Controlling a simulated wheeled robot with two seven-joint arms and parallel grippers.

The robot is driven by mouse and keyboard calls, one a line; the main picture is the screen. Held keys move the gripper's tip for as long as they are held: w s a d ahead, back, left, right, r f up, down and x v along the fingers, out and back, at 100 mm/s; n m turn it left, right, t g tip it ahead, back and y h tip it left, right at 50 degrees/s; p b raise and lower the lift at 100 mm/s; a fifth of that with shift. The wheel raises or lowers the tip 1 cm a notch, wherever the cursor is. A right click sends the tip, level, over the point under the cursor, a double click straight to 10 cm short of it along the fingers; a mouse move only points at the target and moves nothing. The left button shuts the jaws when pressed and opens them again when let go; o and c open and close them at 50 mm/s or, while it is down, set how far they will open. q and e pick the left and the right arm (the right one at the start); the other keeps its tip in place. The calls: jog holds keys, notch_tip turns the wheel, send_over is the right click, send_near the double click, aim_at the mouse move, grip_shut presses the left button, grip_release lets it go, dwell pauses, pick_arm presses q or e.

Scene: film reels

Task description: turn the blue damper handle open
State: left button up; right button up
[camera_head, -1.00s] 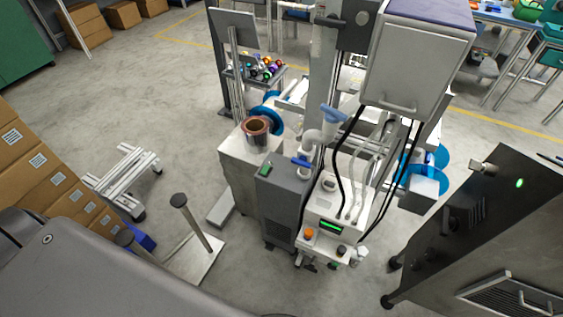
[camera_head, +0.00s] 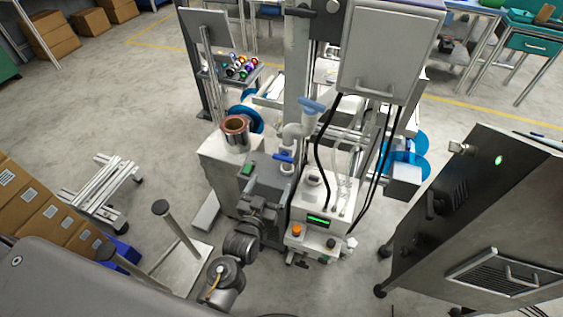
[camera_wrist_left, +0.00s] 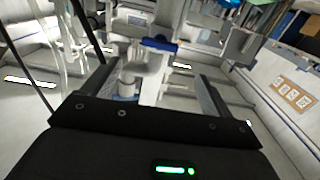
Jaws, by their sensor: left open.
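The blue damper handle (camera_head: 283,156) sits on a white pipe (camera_head: 289,168) beside the grey cabinet, below a larger blue-topped fitting (camera_head: 311,105). In the left wrist view the blue handle (camera_wrist_left: 158,45) lies crosswise ahead, at the top of the pipe. My left gripper (camera_head: 268,182) is over the grey cabinet, just short of the handle on the near side. In the wrist view its two fingers (camera_wrist_left: 157,72) are spread apart with nothing held, and the handle appears beyond the gap between them. My right gripper is not in view.
A white control box (camera_head: 320,222) with a green display stands right of my left gripper. Black hoses (camera_head: 322,150) hang close by. A copper-coloured pot (camera_head: 235,132) stands at the left, and a dark cabinet (camera_head: 470,215) at the right. Bare floor lies between the machines.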

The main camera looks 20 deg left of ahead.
aim_at(282, 160)
pick_arm(q)
jog(key=w, duration=0.7)
jog(key=w+p, duration=0.1)
jog(key=w, duration=0.2)
jog(key=shift+w+d, duration=0.35)
jog(key=shift+f, duration=0.1)
jog(key=c, duration=1)
